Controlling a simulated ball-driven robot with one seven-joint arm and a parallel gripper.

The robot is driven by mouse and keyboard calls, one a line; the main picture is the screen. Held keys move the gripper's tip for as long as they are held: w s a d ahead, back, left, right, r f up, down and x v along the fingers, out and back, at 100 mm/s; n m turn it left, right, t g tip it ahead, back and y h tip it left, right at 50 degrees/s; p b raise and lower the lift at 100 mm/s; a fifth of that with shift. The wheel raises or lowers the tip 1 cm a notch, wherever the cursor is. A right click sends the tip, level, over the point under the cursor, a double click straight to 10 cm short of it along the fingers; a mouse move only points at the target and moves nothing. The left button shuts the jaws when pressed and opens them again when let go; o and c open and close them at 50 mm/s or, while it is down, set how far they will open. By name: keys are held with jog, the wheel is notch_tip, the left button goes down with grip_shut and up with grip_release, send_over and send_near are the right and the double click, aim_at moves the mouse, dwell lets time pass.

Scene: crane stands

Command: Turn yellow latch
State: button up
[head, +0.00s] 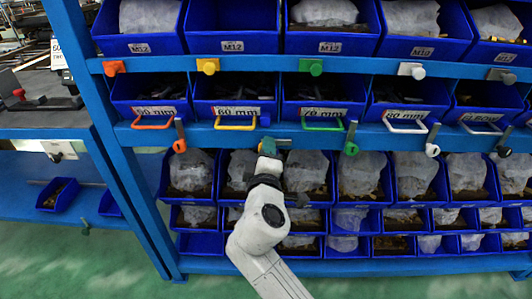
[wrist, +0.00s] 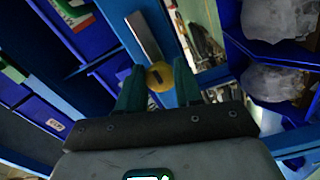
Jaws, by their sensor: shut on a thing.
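The yellow latch (wrist: 160,77) shows in the wrist view as a round yellow knob at the end of a flat grey metal bar (wrist: 143,37). My gripper (wrist: 159,74) has its two dark green fingers on either side of the knob, shut on it. In the head view, my gripper (head: 268,148) is at the front of the blue shelf beam, just below and right of the yellow handle (head: 236,125). There the gripper hides most of the latch, so its angle is hard to tell.
Other latches with orange (head: 180,146), green (head: 351,148), white (head: 432,150) and black knobs hang along the same beam. Blue bins fill the rows above and below. A blue upright (head: 88,100) stands at left, with green floor (head: 80,255) open in front.

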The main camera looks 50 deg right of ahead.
jog(key=shift+f, duration=0.1)
jog(key=o, duration=1)
jog(key=shift+o, duration=0.2)
jog(key=v, duration=1)
jog(key=shift+s+a, duration=0.3)
